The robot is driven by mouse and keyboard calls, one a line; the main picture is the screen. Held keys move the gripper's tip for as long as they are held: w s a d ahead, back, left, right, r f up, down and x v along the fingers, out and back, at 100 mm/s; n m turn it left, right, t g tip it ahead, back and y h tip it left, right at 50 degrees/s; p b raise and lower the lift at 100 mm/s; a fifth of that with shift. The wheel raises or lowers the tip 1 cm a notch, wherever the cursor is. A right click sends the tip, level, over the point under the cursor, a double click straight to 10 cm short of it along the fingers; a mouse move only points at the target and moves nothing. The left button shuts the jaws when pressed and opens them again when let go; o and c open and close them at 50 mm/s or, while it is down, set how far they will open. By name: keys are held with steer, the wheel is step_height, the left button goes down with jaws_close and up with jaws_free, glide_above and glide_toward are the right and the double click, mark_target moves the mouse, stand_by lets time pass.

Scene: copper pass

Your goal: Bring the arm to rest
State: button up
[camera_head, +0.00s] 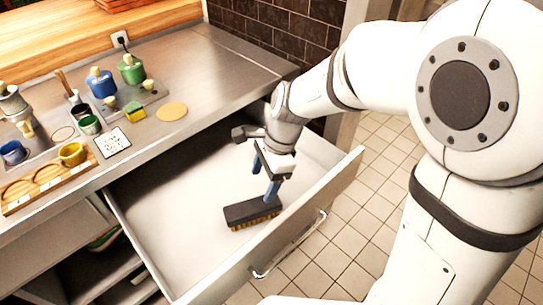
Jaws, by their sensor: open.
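My arm reaches in from the right over an open drawer (170,205). My gripper (265,180) hangs inside the drawer area, pointing down, with its blue-tipped fingers apart. A dark brush (252,212) with tan bristles lies on the white drawer floor just below the fingertips. One fingertip overlaps the brush's upper edge in the picture, and I cannot tell whether it touches. Nothing shows held between the fingers.
The steel counter (215,65) at upper left holds a blue pot (101,83), a green pot (132,70), a yellow cup (72,154), a sponge (134,112) and a tan disc (172,111). The drawer front (300,235) stands out over the tiled floor (350,225).

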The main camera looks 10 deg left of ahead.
steer(key=s+d+r+n+t+h+p, duration=0.1)
steer(key=s+d+r+n+p, duration=0.3)
steer(key=d, duration=0.6)
steer(key=s+d+r+n+t+h+p, duration=0.2)
steer(key=s+d+r+n+t+p, duration=0.1)
steer(key=d+r+n, duration=0.5)
steer(key=s+d+r, duration=0.1)
steer(key=d+r, duration=0.2)
steer(key=shift+s+d+n+p, duration=0.25)
steer(key=shift+s+n+p, duration=0.05)
steer(key=shift+p, duration=0.1)
steer(key=shift+r, duration=0.15)
steer(key=shift+a, duration=0.35)
